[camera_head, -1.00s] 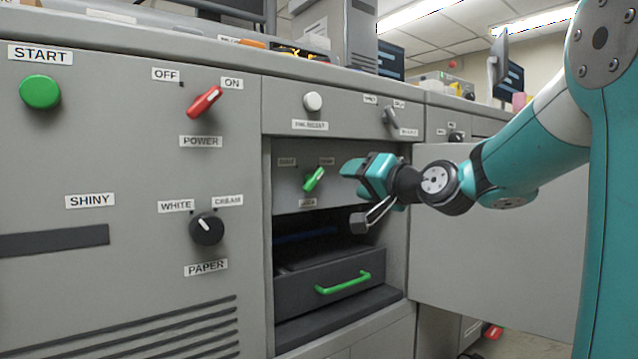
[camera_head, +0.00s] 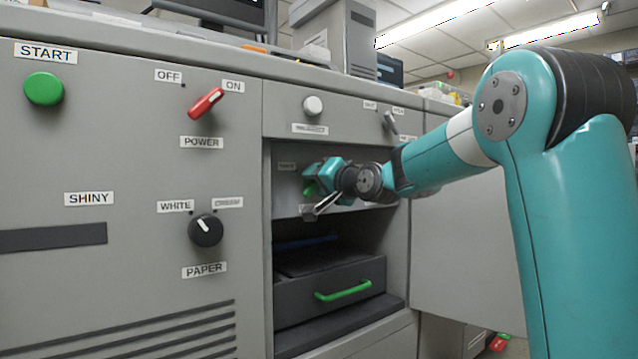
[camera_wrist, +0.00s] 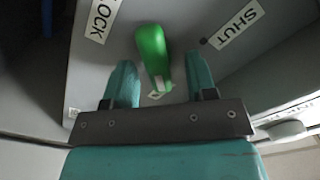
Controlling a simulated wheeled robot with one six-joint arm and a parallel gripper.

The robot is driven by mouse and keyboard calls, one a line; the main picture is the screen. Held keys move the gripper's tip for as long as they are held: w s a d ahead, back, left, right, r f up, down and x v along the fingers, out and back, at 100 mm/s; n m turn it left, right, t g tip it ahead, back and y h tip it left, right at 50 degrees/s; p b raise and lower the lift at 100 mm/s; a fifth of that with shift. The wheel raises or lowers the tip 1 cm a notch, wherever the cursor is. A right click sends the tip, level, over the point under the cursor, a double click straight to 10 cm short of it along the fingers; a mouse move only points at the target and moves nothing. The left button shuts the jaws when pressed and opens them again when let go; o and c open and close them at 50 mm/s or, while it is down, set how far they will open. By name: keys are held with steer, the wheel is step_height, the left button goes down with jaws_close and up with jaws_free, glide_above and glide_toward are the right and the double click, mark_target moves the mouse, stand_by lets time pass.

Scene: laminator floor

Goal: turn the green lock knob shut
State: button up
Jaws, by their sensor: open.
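The green lock knob (camera_wrist: 153,56) sits on the grey panel inside the open compartment. In the wrist view it lies between the two teal fingers of my gripper (camera_wrist: 161,80), with gaps on both sides. Labels LOCK (camera_wrist: 101,18) and SHUT (camera_wrist: 237,24) show on the panel around it. The knob's handle points away from the SHUT label. In the head view my gripper (camera_head: 318,180) is at the panel and mostly covers the knob (camera_head: 310,189). The gripper is open and holds nothing.
Below the panel is a dark drawer with a green handle (camera_head: 343,291). The red power switch (camera_head: 206,102), black paper knob (camera_head: 206,230) and green start button (camera_head: 44,89) are to the left. A white knob (camera_head: 313,105) is above. An open door (camera_head: 460,245) stands on the right.

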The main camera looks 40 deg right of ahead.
steer(key=c, duration=0.9)
steer(key=shift+n, duration=0.3)
steer(key=n+b, duration=0.1)
steer(key=n, duration=0.2)
steer(key=shift+a, duration=0.2)
steer(key=n, duration=0.1)
steer(key=n+b, duration=0.1)
steer(key=n, duration=0.1)
steer(key=n+b, duration=0.1)
steer(key=n, duration=0.1)
steer(key=shift+a, duration=0.25)
steer(key=n+b, duration=0.2)
steer(key=n, duration=0.2)
steer(key=shift+a, duration=0.2)
steer(key=n+b, duration=0.1)
steer(key=n, duration=0.1)
steer(key=n+b, duration=0.1)
steer(key=n, duration=0.2)
steer(key=shift+a+f, duration=0.1)
steer(key=shift+a, duration=0.1)
steer(key=shift+n, duration=0.3)
